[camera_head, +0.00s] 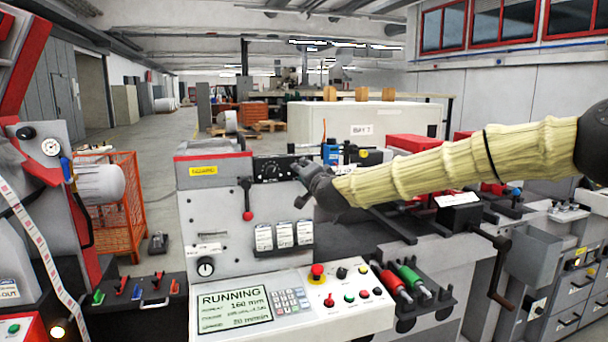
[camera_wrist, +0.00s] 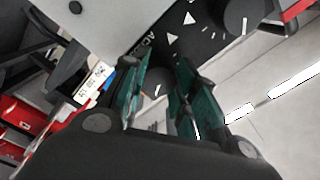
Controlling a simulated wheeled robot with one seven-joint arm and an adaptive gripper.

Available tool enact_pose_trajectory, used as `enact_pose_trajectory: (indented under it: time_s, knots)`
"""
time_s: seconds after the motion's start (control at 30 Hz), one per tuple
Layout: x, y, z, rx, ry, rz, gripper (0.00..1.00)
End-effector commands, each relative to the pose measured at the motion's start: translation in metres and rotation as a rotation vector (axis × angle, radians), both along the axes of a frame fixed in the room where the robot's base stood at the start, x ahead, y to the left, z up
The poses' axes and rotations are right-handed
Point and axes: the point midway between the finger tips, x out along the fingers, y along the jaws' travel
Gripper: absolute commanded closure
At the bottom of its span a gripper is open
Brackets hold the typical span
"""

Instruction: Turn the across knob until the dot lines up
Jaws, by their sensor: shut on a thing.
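The black dial panel (camera_head: 262,162) is on the upper front of the grey machine housing. In the wrist view the panel (camera_wrist: 165,25) carries white triangle marks and a partly covered label that appears to begin "AC". My gripper (camera_head: 299,169) reaches the panel's right end from the right. In the wrist view its two teal-padded fingers (camera_wrist: 163,68) stand either side of a dark round knob (camera_wrist: 154,88) with a light mark, apparently the across knob, and are shut on it. The fingers hide much of the knob's rim. I cannot tell whether a dot lines up.
Another dark knob (camera_wrist: 241,14) is beside the gripped one. A red-tipped lever (camera_head: 248,200) stands below the panel's left end, and several label cards (camera_head: 284,235) hang beneath. The control console (camera_head: 290,305) with a "RUNNING" screen (camera_head: 234,311) lies below. Red and green rollers (camera_head: 407,280) are right.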

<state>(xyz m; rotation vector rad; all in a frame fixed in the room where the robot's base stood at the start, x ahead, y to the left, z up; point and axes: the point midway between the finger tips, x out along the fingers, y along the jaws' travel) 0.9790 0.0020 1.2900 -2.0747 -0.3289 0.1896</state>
Motion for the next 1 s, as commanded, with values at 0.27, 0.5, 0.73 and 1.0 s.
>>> enact_pose_trajectory:
  time_s: [0.27,0.5,0.73,1.0]
  knots:
    - [0.000,-0.001,0.000,0.001,0.001,-0.001,0.95]
    - [0.000,0.000,0.000,0.001,0.000,-0.001,0.49]
    - [0.000,0.000,0.000,0.001,0.000,0.000,0.49]
    - [-0.019,-0.007,0.001,0.000,0.000,0.000,0.49]
